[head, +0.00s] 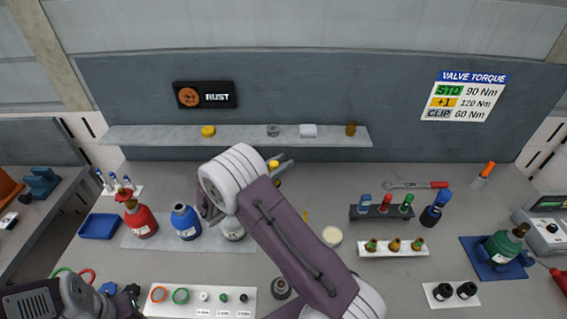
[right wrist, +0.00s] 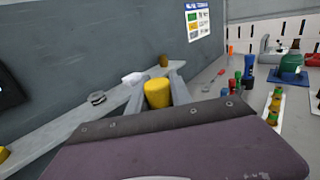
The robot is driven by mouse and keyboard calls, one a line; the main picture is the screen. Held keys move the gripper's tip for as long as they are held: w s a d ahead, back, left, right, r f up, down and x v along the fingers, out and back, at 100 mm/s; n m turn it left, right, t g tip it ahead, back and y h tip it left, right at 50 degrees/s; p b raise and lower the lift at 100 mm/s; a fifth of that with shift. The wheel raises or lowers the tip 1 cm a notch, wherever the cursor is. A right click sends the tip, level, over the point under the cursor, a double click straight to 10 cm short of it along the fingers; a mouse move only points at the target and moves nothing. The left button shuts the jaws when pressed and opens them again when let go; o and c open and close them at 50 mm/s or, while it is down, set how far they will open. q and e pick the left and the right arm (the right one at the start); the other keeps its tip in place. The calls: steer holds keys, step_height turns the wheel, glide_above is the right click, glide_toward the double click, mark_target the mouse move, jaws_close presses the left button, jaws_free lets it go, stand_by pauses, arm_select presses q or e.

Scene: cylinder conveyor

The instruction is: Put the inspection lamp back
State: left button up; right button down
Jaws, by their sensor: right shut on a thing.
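My right gripper (head: 281,167) is shut on a yellow cylinder, seemingly the inspection lamp (head: 273,164). It holds the lamp in front of the back wall, near the shelf's front edge in the head view. In the right wrist view the lamp (right wrist: 158,94) stands between the two grey fingers, its lower part hidden by my wrist. The wall shelf (head: 130,136) carries a yellow round piece (head: 208,131), a grey ring-like piece (head: 272,130), a white block (head: 308,131) and an amber cylinder (head: 351,129). My left gripper (head: 120,302) is low at the left; its jaws are unclear.
A red cylinder (head: 140,220) and a blue cylinder (head: 185,222) stand on a grey mat at the left. My right arm hides part of the table's middle. A rack of small bottles (head: 382,213), a wrench (head: 415,185) and a green cylinder (head: 502,247) are at the right.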

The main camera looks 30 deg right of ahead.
step_height(320, 180, down, 6)
steer(key=b, duration=0.4)
steer(key=shift+d, duration=0.15)
stand_by(0.4)
step_height(320, 180, down, 9)
steer(key=b, duration=0.6)
steer(key=shift+b, duration=0.35)
stand_by(2.9)
steer(key=c, duration=1.1)
jaws_free()
